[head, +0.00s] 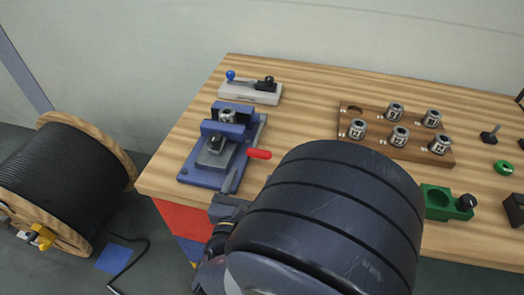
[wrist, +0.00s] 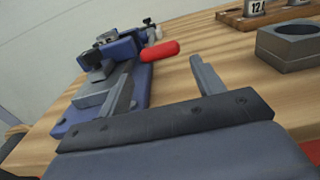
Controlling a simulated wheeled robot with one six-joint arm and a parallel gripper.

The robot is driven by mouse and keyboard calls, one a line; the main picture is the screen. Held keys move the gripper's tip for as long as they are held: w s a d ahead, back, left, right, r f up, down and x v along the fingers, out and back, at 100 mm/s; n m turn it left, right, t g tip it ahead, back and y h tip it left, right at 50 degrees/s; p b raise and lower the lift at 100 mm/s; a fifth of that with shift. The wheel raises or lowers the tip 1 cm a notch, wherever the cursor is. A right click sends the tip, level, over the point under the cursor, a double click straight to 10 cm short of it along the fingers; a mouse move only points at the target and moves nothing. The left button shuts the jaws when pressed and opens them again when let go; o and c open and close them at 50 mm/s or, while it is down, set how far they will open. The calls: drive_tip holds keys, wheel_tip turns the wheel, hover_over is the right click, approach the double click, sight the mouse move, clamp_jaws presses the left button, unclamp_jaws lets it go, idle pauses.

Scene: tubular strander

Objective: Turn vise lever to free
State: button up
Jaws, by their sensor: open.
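The blue vise (head: 203,178) sits at the left front of the wooden table, with a small metal cylindrical part (head: 227,115) at its jaws. Its lever has a red handle (head: 259,154) that points right, out from the vise's side. In the wrist view the vise (wrist: 122,50) is at upper left and the red handle (wrist: 160,51) lies near level. My gripper (wrist: 163,70) is open and empty, its two fingers apart. The handle appears between and beyond the fingertips, apart from them. In the head view my arm hides most of the gripper.
A grey fixture with a blue-knobbed lever (head: 230,75) stands behind the vise. A wooden rack (head: 380,148) of metal parts and a green block (head: 436,203) are to the right. A grey holed block (wrist: 288,47) shows in the wrist view. A cable reel (head: 65,180) stands left.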

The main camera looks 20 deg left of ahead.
sight(260, 154)
drive_tip(key=w, duration=0.5)
drive_tip(key=w+a, duration=0.1)
drive_tip(key=w, duration=0.2)
drive_tip(key=shift+w, duration=0.3)
drive_tip(key=shift+c, duration=0.4)
